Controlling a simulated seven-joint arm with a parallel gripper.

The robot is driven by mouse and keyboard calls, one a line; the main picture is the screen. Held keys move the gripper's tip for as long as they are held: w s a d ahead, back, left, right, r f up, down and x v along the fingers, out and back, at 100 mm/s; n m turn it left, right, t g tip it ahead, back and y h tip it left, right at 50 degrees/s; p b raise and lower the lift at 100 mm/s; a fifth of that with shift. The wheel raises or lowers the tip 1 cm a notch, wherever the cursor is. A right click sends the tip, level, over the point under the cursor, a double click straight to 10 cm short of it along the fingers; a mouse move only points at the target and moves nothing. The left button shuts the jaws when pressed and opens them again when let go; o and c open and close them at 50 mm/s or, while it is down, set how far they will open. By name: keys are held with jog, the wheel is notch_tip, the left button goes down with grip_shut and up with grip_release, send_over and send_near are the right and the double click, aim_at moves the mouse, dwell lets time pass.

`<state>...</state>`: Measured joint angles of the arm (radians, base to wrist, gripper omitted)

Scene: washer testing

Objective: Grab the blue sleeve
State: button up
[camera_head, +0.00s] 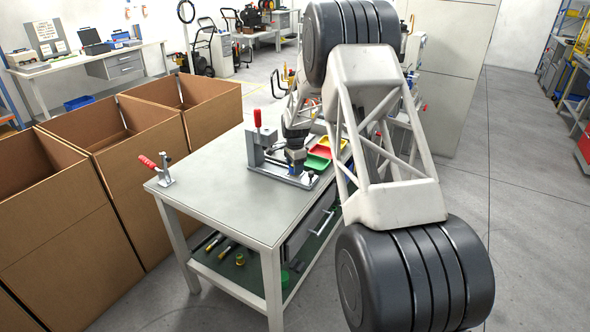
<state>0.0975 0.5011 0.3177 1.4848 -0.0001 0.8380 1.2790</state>
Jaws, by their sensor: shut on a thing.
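My gripper (297,169) points down over the grey test fixture (254,152) on the workbench. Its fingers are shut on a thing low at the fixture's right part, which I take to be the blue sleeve. The sleeve is small and mostly hidden by the fingers, and its outline is not clear. I cannot tell whether the held piece still touches the fixture.
A red-handled clamp (257,118) rises at the fixture's left. Red, green and yellow trays (318,162) sit close behind and right of the gripper. Another red-handled clamp (160,172) stands at the bench's left corner. Open cardboard boxes (130,135) stand left. The bench's front top (222,200) is clear.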

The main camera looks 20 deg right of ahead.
jog(key=shift+r, duration=5.05)
